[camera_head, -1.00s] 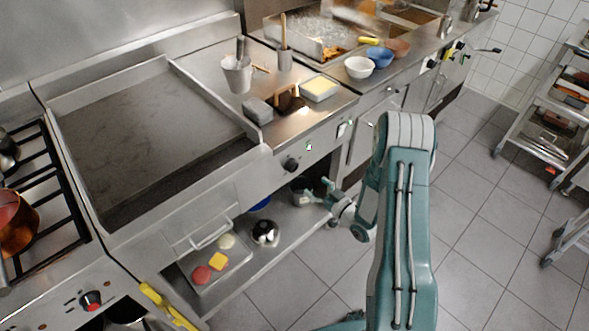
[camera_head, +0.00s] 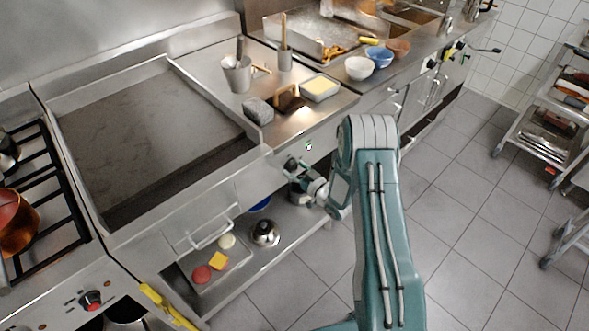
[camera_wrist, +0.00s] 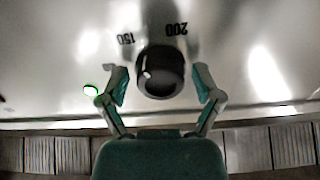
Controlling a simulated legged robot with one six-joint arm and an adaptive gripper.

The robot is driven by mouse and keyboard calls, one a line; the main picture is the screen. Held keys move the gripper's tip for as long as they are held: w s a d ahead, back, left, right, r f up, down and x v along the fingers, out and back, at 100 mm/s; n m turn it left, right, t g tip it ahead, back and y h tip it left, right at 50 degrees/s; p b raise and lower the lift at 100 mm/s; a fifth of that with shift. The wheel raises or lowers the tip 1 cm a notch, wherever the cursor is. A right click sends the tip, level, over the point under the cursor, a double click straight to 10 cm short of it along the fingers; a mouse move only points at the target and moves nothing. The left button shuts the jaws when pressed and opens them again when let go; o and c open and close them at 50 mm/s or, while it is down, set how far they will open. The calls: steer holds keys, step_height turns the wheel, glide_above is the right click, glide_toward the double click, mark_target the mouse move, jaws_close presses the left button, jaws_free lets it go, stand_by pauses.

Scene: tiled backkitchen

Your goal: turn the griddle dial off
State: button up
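The black griddle dial (camera_wrist: 160,72) fills the middle of the wrist view, on the steel front panel. Its small white mark lies on the upper left of its face, on the side of the printed 150. A 200 is printed at its upper right. My gripper (camera_wrist: 159,78) is open, with one finger on each side of the dial and visible gaps between. In the head view my gripper (camera_head: 302,176) is at the griddle's front panel and partly covers the dial. The griddle (camera_head: 150,130) has a flat, empty grey plate.
The counter holds a utensil pot (camera_head: 237,75) and bowls (camera_head: 359,68).

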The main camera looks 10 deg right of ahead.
steer(key=c, duration=0.6)
